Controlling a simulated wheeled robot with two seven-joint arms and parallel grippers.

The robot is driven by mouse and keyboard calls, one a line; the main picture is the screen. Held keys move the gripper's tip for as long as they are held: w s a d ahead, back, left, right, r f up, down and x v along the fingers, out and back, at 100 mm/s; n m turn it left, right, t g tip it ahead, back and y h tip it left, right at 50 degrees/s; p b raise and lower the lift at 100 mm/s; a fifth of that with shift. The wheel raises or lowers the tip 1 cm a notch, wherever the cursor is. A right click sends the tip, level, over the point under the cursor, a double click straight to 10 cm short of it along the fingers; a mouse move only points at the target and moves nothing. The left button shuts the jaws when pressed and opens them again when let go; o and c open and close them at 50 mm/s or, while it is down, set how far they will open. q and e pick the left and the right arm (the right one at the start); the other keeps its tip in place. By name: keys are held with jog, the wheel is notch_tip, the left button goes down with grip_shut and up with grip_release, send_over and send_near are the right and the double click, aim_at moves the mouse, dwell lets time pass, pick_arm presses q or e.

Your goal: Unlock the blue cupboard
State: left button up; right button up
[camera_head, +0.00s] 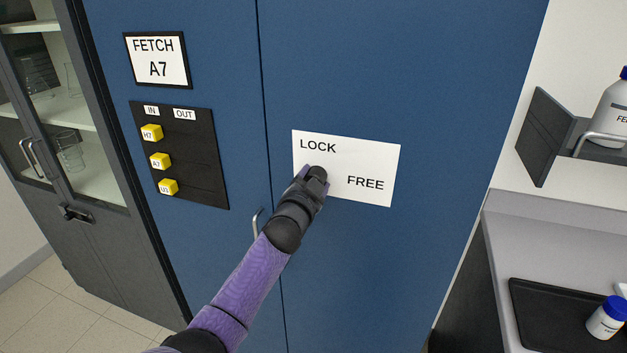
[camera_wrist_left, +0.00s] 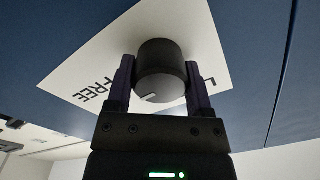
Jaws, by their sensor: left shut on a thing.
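The blue cupboard (camera_head: 400,70) fills the middle of the head view, with a dark seam between its two doors. A white plate (camera_head: 347,147) marked LOCK and FREE is on its right door. In the left wrist view a round black knob (camera_wrist_left: 161,72) with a pale mark stands out from the white plate (camera_wrist_left: 208,50). My left gripper (camera_head: 313,178) is at the plate, below the word LOCK, and hides most of the knob in the head view. In the wrist view its fingers (camera_wrist_left: 160,85) are shut on the knob from both sides. My right gripper is not in view.
A metal handle (camera_head: 256,223) is beside the seam, close to my left forearm. A black panel (camera_head: 190,150) with yellow cubes and a FETCH A7 sign (camera_head: 157,60) are on the left door. A glass-fronted cabinet (camera_head: 70,130) stands left; a counter with a black tray (camera_head: 540,310) is right.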

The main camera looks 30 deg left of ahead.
pick_arm(q)
jog(key=shift+m, duration=0.5)
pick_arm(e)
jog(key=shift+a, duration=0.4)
pick_arm(q)
jog(key=o, duration=1.3)
jog(key=shift+c, duration=0.2)
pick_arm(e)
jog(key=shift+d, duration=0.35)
pick_arm(q)
jog(key=shift+s+d, duration=0.15)
jog(key=shift+s, duration=0.2)
jog(key=p+v, duration=0.1)
jog(key=v, duration=0.8)
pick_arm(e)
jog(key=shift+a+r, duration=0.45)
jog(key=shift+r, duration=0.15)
